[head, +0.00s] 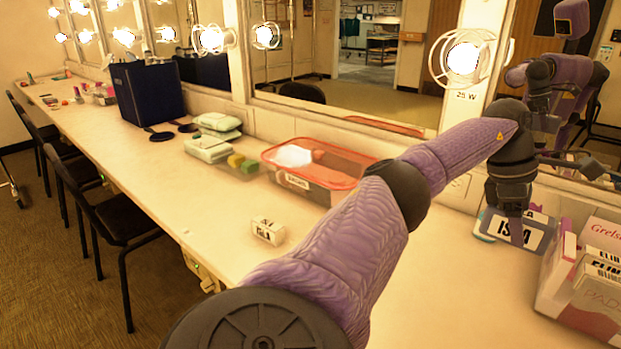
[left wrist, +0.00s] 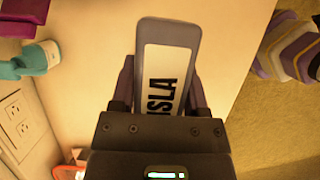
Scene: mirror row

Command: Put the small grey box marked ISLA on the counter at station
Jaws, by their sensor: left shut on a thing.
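The small grey box (head: 536,240) has a white label reading ISLA. My left gripper (head: 515,212) is shut on it, at the right of the head view by the mirror wall. In the left wrist view the box (left wrist: 178,32) sticks out between the fingers of the gripper (left wrist: 162,92), with its label showing. The counter (head: 420,290) runs below; I cannot tell the exact gap under the box. A small white block (head: 268,231) with black lettering, seemingly ISLA, stands on the counter left of my arm. My right gripper is not in view.
A clear bin with a red rim (head: 325,172), green packs (head: 208,147) and a dark blue case (head: 147,92) stand along the counter. A container of labelled boxes (head: 580,290) is at the right. Chairs (head: 110,215) line the front edge. Counter around the white block is clear.

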